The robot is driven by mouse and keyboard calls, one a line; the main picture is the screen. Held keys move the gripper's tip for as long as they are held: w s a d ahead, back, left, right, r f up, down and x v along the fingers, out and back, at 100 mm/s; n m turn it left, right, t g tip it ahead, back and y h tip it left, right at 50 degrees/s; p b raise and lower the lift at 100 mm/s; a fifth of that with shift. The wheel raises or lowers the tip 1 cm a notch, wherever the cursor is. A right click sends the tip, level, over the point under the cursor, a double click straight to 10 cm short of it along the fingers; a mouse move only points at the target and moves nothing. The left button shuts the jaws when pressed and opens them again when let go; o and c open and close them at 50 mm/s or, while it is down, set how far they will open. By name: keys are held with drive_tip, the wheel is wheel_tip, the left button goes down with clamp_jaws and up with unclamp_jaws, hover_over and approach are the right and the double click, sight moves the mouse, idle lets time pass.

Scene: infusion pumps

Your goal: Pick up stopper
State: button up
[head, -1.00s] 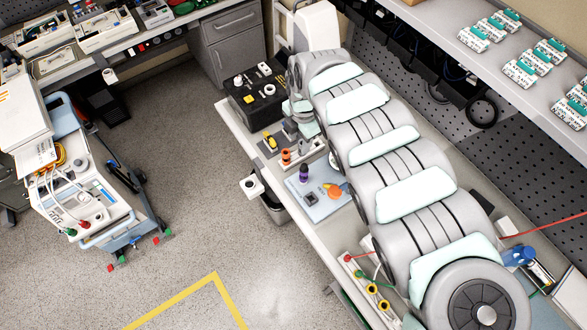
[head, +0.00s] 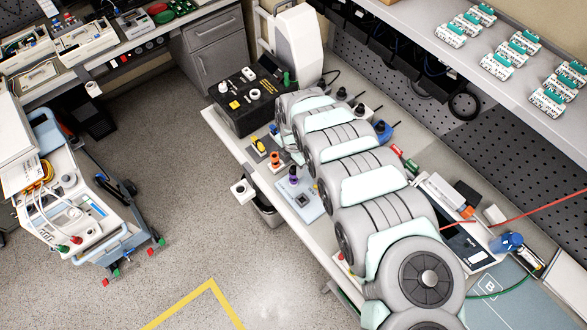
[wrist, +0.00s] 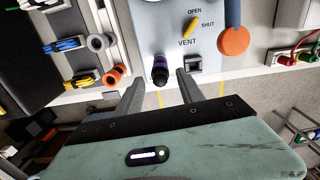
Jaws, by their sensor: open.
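A purple and black upright piece (wrist: 160,70), which looks like the stopper, stands at the edge of a pale blue panel (wrist: 150,25) marked OPEN, SHUT and VENT. It also shows in the head view (head: 293,176), left of my arm. In the wrist view my gripper (wrist: 160,88) is open and empty. Its two fingers point toward the panel, one on either side of the purple piece's line; I cannot tell the gap in depth. In the head view my fingers cannot be made out clearly beside the arm.
An orange disc on a blue lever (wrist: 234,42) and a yellow knob (wrist: 190,27) are right of the purple piece. An orange ring-ended piece (wrist: 116,75) and grey connectors (wrist: 98,43) are left. A black box (head: 245,105) stands farther back on the bench.

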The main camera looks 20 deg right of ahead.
drive_tip(key=shift+f, duration=0.35)
clamp_jaws()
idle(0.4)
